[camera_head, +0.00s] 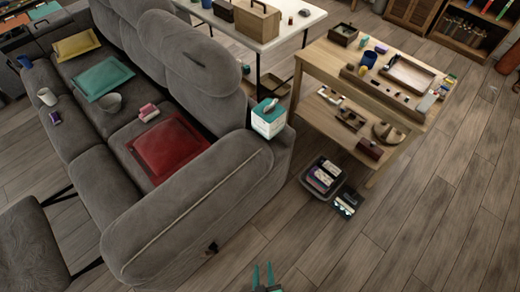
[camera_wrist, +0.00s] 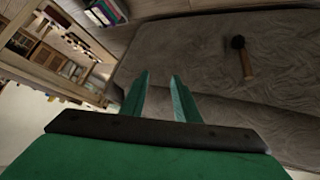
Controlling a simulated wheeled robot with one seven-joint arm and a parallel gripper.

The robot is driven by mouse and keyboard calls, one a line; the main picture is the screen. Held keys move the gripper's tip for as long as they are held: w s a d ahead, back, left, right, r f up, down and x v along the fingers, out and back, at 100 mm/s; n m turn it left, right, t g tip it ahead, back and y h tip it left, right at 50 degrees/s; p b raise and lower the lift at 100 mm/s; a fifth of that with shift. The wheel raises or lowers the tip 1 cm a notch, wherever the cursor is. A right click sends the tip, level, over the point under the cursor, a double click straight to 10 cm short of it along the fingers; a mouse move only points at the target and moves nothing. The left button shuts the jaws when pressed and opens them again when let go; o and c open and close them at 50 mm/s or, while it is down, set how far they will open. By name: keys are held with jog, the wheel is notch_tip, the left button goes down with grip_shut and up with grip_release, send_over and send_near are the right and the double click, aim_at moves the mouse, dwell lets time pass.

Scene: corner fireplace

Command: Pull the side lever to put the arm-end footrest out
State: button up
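A grey sofa (camera_head: 190,205) stands at the left and middle of the head view, its near arm end facing me. The side lever (camera_head: 212,247) is a small dark piece low on that arm end. In the wrist view the lever (camera_wrist: 243,58) shows a black round knob and a brown shaft against the grey sofa side (camera_wrist: 200,45). My gripper (camera_head: 262,274) is at the bottom of the head view, to the right of the lever and apart from it. In the wrist view its green fingers (camera_wrist: 160,82) are spread with nothing between them. No extended footrest is visible at this arm end.
A wooden workbench (camera_head: 330,66) with tools and boxes stands at the right. A dark crate (camera_head: 322,178) of small packages is on the floor beside it. A tissue box (camera_head: 269,117) sits by the sofa arm. The wooden floor (camera_head: 400,235) at right front is clear.

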jog(key=r+m+t, duration=0.1)
jog(key=r, duration=0.7)
jog(key=s+r+m+t, duration=0.1)
jog(key=r+t, duration=0.1)
jog(key=r, duration=0.7)
jog(key=s+a+r+m+t, duration=0.1)
jog(key=r+m+t, duration=0.1)
jog(key=r, duration=0.6)
jog(key=shift+s+a+r, duration=0.1)
jog(key=shift+s+r, duration=0.1)
jog(key=shift+r, duration=0.05)
jog(key=c, duration=0.5)
jog(key=shift+r+t, duration=0.15)
jog(key=shift+t, duration=0.15)
grip_shut()
